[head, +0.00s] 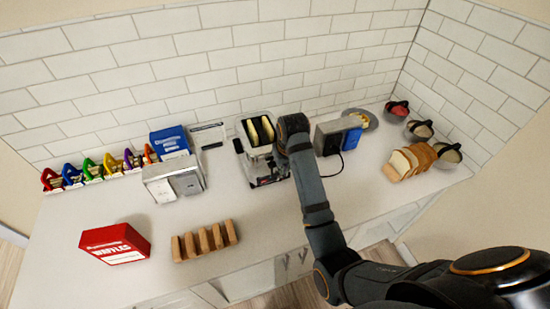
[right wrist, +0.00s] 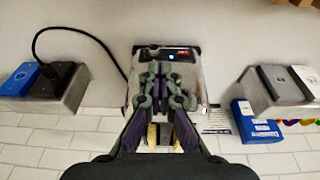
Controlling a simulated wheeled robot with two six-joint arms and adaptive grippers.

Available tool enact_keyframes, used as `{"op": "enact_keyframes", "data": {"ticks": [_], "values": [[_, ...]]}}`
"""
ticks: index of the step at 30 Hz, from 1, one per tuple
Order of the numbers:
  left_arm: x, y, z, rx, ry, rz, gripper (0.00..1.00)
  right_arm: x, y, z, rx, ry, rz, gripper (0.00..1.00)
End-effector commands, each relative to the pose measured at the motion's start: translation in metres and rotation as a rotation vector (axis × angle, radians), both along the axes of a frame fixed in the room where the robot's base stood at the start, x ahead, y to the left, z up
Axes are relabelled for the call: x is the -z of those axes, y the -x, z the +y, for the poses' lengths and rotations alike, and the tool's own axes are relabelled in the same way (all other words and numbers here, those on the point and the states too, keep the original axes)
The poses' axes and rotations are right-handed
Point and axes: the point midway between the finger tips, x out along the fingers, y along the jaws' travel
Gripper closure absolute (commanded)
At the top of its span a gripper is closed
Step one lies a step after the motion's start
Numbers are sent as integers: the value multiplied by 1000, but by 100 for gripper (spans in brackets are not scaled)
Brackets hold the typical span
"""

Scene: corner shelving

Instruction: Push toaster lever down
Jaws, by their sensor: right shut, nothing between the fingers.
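The toaster (head: 254,137) is a silver box against the back wall, with bread slices (head: 262,130) standing in its top slots. My right arm reaches across the counter to it, and my right gripper (head: 268,178) is at the toaster's front. In the right wrist view, my right gripper (right wrist: 166,62) has its fingertips together with nothing between them, over the toaster's front face (right wrist: 197,75). A small red display (right wrist: 185,52) shows just past the tips. The lever is hidden or too small to make out, so contact cannot be told. My left gripper is not in view.
A grey switch box (head: 328,140) with a black cord stands right of the toaster. A silver two-panel box (head: 173,178) and a blue box (head: 170,141) stand left. A red box (head: 114,243), a wooden rack (head: 205,241) and sliced bread (head: 408,161) also lie on the counter.

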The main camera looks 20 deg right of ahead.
Motion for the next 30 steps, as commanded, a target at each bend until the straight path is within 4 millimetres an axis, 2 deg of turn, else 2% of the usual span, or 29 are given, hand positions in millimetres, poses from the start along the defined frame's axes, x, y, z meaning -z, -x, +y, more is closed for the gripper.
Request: {"op": "enact_keyframes", "data": {"ticks": [1, 3, 6, 10, 22, 30], "values": [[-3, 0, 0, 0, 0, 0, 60, -18, -10, 6, -6, -6, -3, 100], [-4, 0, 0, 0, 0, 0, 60, -35, -18, 12, -12, -11, 0, 100], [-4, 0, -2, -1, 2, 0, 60, -51, -25, 18, -18, -14, 3, 100], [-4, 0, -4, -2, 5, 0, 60, -59, -29, 20, -22, -15, 5, 100], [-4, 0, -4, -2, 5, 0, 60, -55, -30, 21, -22, -15, 6, 100], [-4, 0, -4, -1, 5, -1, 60, -24, -37, 21, -24, -15, 8, 100]]}}
